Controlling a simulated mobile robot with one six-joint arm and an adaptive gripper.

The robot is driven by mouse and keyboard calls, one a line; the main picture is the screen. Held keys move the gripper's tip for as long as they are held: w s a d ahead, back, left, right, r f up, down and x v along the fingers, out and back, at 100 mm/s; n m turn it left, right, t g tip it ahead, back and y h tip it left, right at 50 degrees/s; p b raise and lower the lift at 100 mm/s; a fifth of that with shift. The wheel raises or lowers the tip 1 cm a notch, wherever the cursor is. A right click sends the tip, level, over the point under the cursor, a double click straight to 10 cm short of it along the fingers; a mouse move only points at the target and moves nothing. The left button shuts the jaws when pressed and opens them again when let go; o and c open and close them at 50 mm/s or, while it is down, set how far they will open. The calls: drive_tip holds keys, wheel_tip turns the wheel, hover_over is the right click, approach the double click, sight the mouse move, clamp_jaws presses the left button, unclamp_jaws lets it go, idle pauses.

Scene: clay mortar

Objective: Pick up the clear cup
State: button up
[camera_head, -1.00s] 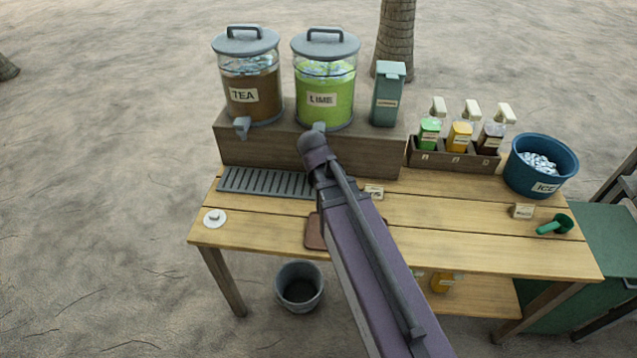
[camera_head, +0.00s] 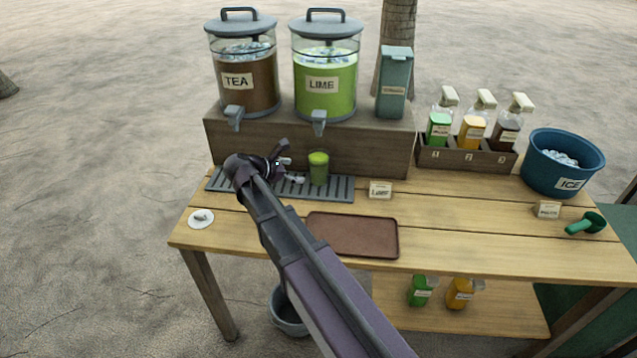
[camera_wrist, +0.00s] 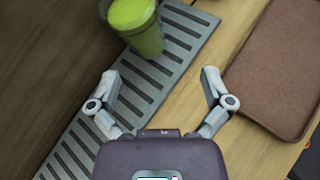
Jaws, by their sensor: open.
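The clear cup (camera_head: 319,168) stands upright on the grey drip grate, below the lime dispenser's tap, and holds green liquid. In the wrist view the cup (camera_wrist: 142,30) is at the top, ahead of the fingers and left of the middle between them. My gripper (camera_head: 288,170) is just left of the cup in the head view, apart from it. In the wrist view my gripper (camera_wrist: 160,80) has its two fingers spread wide with nothing between them.
The drip grate (camera_head: 335,190) lies before the wooden dispenser stand (camera_head: 370,150). The tea dispenser (camera_head: 245,80) and lime dispenser (camera_head: 325,85) stand above. A brown tray (camera_head: 352,235) lies empty at the front. A small sign (camera_head: 380,190) stands right of the grate.

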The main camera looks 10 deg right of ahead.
sight(311, 168)
drive_tip(key=shift+w+a+f+n+t+h+b, duration=0.25)
drive_tip(key=shift+w+a+n+b, duration=0.1)
drive_tip(key=shift+w+a+n, duration=0.2)
drive_tip(key=shift+w+a+f+n+t+h+b, duration=0.15)
drive_tip(key=shift+w+a+n+t+b, duration=0.2)
drive_tip(key=shift+a, duration=0.3)
drive_tip(key=b+x, duration=0.3)
drive_tip(key=x, duration=0.4)
drive_tip(key=shift+d+f, duration=0.2)
drive_tip(key=shift+w+d+f, duration=0.1)
drive_tip(key=shift+w+d, duration=0.2)
drive_tip(key=shift+d, duration=0.2)
